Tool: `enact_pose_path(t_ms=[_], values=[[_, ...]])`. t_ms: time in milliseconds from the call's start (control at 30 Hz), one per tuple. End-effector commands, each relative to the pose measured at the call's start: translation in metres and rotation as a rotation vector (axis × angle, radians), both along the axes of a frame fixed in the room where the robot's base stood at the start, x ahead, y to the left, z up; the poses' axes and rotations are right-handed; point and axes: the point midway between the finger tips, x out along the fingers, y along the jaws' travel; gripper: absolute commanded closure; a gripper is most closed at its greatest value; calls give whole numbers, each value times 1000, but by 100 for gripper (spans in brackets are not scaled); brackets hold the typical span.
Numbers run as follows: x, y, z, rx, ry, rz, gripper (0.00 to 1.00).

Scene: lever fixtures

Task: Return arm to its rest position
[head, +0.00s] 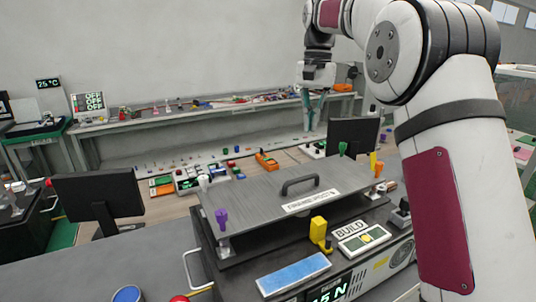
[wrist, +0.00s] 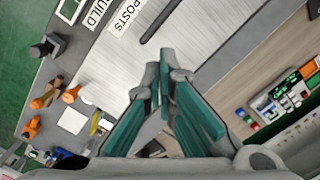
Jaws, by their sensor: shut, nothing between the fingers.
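My gripper (head: 312,110) is raised above the far right part of the workbench in the head view, with its teal fingers pointing down. In the wrist view its fingertips (wrist: 164,80) are together and hold nothing. My white arm with dark red panels fills the right side of the head view and hides part of the room. The gripper is apart from the fixture below, a grey plate (head: 255,196) with a dark handle (head: 300,184) on top.
Coloured posts stand at the plate's corners, among them a purple one (head: 221,218). A yellow lever (head: 319,231) and a BUILD button box (head: 364,238) sit in front. Black monitors (head: 98,196) (head: 353,136) stand on both sides. A long bench (head: 200,118) runs along the back wall.

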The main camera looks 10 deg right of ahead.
Motion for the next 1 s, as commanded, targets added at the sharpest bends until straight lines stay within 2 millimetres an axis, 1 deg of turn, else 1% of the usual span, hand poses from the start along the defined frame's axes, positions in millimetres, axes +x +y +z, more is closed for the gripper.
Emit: enact_pose_path(t_ms=[33, 167, 233, 367, 400, 467, 500, 667, 700, 767, 800, 900, 1000], values=[[-10, 2, 10, -2, -20, 13, 100], [-42, 6, 29, -12, -74, 69, 100], [-63, 8, 38, -19, -108, 103, 100], [-104, 11, 47, -34, -169, 166, 100], [-117, 12, 49, -39, -188, 184, 100], [-138, 12, 50, -46, -216, 212, 100], [-151, 13, 49, -52, -235, 232, 100], [-207, 14, 39, -75, -308, 307, 100], [-221, 15, 35, -81, -325, 327, 100], [-242, 15, 27, -91, -354, 356, 100], [-255, 15, 21, -98, -372, 374, 100], [-288, 15, 1, -114, -416, 422, 100], [-317, 15, -19, -131, -457, 464, 100]])
